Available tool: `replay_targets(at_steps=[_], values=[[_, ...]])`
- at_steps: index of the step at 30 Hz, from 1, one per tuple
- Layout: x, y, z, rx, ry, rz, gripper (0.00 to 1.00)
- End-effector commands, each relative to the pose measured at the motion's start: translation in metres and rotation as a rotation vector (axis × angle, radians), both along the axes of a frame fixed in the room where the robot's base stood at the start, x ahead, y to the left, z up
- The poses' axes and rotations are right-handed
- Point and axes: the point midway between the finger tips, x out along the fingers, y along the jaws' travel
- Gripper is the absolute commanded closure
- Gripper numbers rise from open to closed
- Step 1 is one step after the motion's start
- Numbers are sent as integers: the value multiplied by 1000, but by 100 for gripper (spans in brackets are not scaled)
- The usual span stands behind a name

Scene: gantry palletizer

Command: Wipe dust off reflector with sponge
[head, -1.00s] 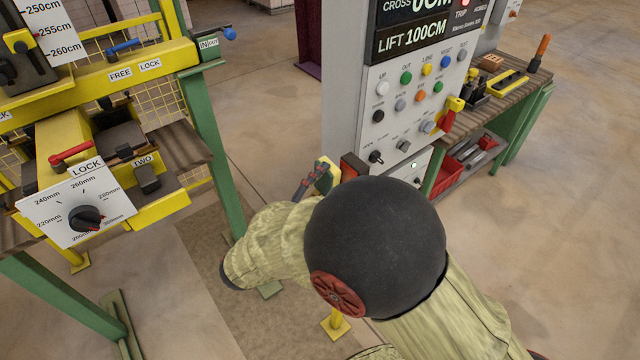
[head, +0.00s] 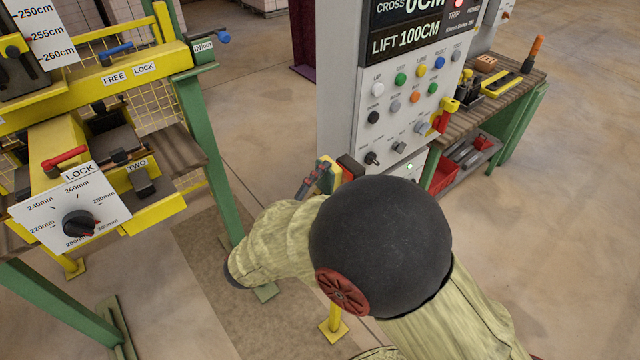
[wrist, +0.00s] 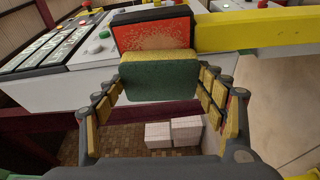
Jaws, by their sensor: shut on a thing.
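My gripper (wrist: 159,88) is shut on a sponge (wrist: 158,80) with a green face and a yellow layer. The reflector (wrist: 152,34) is a red-orange panel in a dark frame, with pale yellowish dust speckled over its lower part. In the wrist view the sponge is just below the reflector's face and overlaps its lower edge; I cannot tell if they touch. In the head view my gripper (head: 312,182) and the sponge's yellow edge (head: 328,172) are just left of the reflector (head: 350,167). My arm hides part of this area.
The control cabinet (head: 405,110) with buttons stands behind the reflector. A yellow bar (wrist: 250,31) runs right from the reflector. A yellow and green frame with a dial plate (head: 70,208) stands at left. A workbench (head: 490,105) with tools is at right. Floor between is open.

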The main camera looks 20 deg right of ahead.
Motion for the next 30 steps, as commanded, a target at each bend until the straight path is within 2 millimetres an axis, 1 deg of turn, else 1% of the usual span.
replay_targets(at_steps=[8,19,26,30], values=[[-2,-2,0,0,0,0,49],[-29,-10,0,1,1,1,49],[-35,-12,0,1,-1,0,49],[-44,-15,0,0,0,0,49]])
